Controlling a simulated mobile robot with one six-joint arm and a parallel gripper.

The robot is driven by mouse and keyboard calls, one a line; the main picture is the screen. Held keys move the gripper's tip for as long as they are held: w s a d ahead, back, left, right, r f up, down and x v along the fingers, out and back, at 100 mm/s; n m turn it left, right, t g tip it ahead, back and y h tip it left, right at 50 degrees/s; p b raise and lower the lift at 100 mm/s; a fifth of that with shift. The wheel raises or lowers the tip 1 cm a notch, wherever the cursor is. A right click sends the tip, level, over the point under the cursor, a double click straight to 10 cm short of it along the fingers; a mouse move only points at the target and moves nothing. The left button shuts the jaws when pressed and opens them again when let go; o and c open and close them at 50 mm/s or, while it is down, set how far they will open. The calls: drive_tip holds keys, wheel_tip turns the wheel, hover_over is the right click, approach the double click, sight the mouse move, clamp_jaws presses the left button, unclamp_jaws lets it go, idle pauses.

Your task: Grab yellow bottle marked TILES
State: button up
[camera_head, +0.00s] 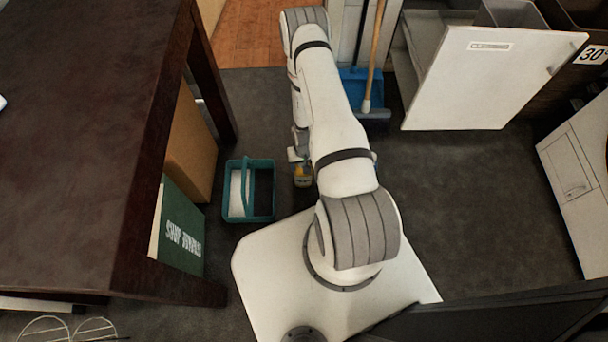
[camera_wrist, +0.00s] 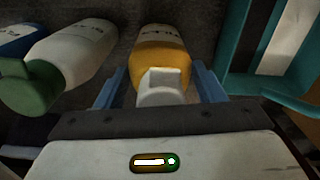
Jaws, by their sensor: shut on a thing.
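The yellow bottle (camera_wrist: 160,55) with a white spray-like cap (camera_wrist: 161,87) is in the middle of the wrist view. Dark lettering runs across its far end, too small and upside down to read surely. My gripper (camera_wrist: 162,80) has one blue finger on each side of the bottle and is shut on it. In the head view the yellow bottle (camera_head: 303,178) shows as a small patch beside my arm, just right of the teal caddy. My gripper (camera_head: 300,155) is mostly hidden there by my arm.
A white bottle with a green cap (camera_wrist: 70,55) lies left of the yellow one, and a blue bottle (camera_wrist: 20,40) is beyond it. The teal caddy (camera_head: 232,217) stands close by on the floor. A dark table (camera_head: 80,130) is at left, an open white door (camera_head: 480,85) at right.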

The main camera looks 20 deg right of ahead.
drive_tip(key=c, duration=0.5)
drive_tip(key=shift+c, duration=0.2)
